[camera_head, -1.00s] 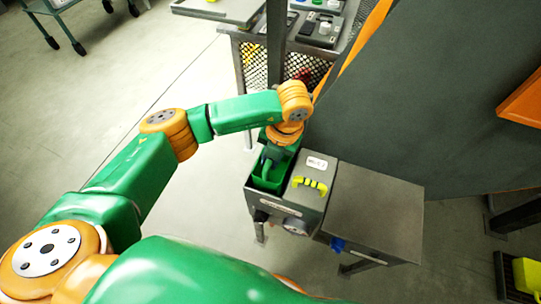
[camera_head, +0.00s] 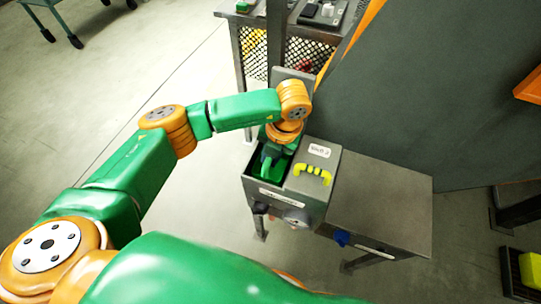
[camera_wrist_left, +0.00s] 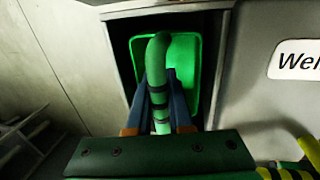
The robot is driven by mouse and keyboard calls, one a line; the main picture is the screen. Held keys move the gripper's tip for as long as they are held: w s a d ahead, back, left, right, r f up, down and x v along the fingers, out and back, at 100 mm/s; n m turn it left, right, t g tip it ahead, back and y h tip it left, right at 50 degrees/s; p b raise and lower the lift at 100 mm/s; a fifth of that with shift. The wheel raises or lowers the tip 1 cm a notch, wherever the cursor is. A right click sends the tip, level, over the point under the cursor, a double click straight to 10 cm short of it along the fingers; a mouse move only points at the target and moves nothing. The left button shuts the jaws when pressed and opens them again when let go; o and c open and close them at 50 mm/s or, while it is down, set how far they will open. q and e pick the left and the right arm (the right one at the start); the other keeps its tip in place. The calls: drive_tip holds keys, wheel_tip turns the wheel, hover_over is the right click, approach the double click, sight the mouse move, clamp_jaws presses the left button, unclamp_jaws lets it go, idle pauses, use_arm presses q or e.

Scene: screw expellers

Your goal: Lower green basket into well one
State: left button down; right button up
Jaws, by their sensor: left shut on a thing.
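The green basket (camera_wrist_left: 196,70) hangs inside the open well one (camera_wrist_left: 122,50), with the well's walls around it. It also shows in the head view (camera_head: 267,164), mostly hidden by my wrist. Its rim looks below the well's top edge. My left gripper (camera_wrist_left: 160,118) is shut on the basket's upright green handle (camera_wrist_left: 158,60) with black bands. In the head view my left gripper (camera_head: 272,154) points down into the well's opening. Whether the basket touches the bottom is hidden. My right gripper is not in view.
A closed grey lid with a yellow handle (camera_head: 313,174) and a white label lies right of the opening. A grey metal cabinet (camera_head: 378,198) stands farther right. A large dark panel (camera_head: 420,90) rises behind. A mesh-sided table (camera_head: 255,50) stands at the back.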

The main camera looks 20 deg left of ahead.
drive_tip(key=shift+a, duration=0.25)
use_arm(q)
drive_tip(key=shift+f, duration=0.25)
drive_tip(key=shift+f+b, duration=0.6)
drive_tip(key=shift+b, duration=0.1)
drive_tip(key=shift+f, duration=0.25)
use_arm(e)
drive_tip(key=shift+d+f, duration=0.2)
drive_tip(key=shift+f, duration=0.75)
use_arm(q)
drive_tip(key=c, duration=0.7)
unclamp_jaws()
drive_tip(key=shift+c, duration=0.2)
drive_tip(key=o, duration=0.4)
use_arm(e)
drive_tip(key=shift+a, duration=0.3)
